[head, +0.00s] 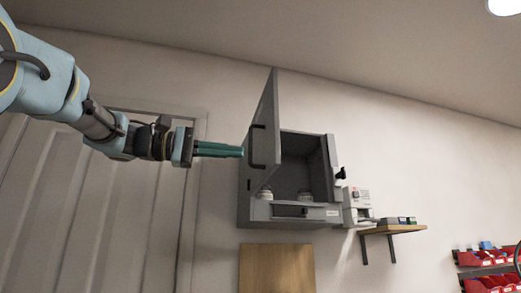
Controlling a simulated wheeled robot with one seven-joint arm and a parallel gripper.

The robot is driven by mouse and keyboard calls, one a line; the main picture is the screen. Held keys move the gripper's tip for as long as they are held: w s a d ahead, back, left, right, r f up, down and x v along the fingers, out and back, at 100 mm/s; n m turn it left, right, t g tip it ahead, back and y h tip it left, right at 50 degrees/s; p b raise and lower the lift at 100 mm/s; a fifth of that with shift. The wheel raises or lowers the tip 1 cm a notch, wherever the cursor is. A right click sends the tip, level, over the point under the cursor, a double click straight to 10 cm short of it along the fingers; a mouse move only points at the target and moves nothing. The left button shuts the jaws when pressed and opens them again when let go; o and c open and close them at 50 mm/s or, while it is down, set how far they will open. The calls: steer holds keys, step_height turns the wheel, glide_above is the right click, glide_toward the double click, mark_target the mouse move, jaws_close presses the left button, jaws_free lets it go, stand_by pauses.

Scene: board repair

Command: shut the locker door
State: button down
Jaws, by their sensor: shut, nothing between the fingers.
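The grey locker (334,165) hangs on the wall in the middle of the head view. Its door (265,100) stands wide open, hinged at the left side and swung out towards me, seen nearly edge-on. A dark handle (259,147) is on the door. My gripper (243,151) comes in from the left with its green fingers shut and empty. The fingertips are just left of the door, level with the handle; I cannot tell whether they touch it. Inside the locker are a pale round item (265,194) and a small clear or grey item (306,197).
A wooden panel (276,268) is below the locker. To its right are a light-coloured device (356,203) and a wooden wall shelf (392,229) with small boxes. Red bins (488,284) are at far right. A pale panelled door (110,215) is behind my arm.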

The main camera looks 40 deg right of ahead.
mark_target(274, 156)
steer(key=p+x, duration=0.2)
steer(key=x, duration=0.3)
steer(key=shift+s+d+r, duration=0.15)
steer(key=shift+d, duration=0.2)
steer(key=shift+s+d, duration=0.2)
steer(key=shift+d, duration=0.3)
